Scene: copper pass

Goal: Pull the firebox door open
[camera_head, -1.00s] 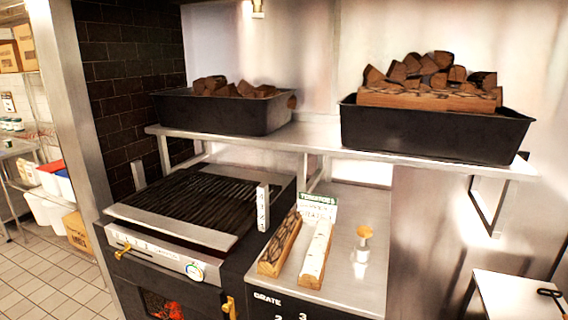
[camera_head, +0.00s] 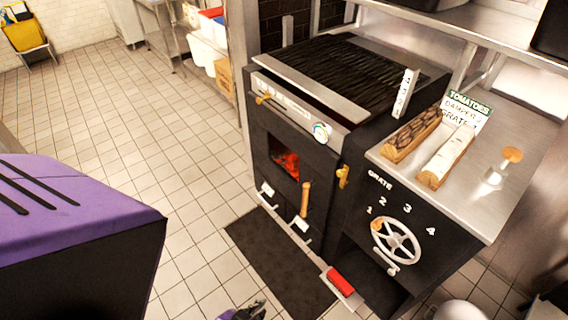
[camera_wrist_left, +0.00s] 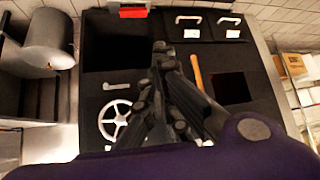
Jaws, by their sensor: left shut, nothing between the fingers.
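The firebox door (camera_head: 284,185) is the black front panel under the grill, with a window showing glowing red embers. It looks shut. Its upright wooden handle (camera_head: 305,199) is on the door's right side; the handle also shows in the left wrist view (camera_wrist_left: 196,70). A brass-coloured latch (camera_head: 343,177) sits right of the door. My left gripper (camera_head: 252,311) is only partly seen at the bottom edge of the head view, apart from the door. In the left wrist view its dark fingers (camera_wrist_left: 165,62) are shut and empty, overlapping the stove front beside the handle. My right gripper is not seen.
A grate handwheel (camera_head: 397,241) is on the panel at right. A red-handled pull (camera_head: 341,283) juts out low, near a dark floor mat (camera_head: 275,262). Two logs (camera_head: 445,158) lie on the steel counter. Tiled floor is clear at left.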

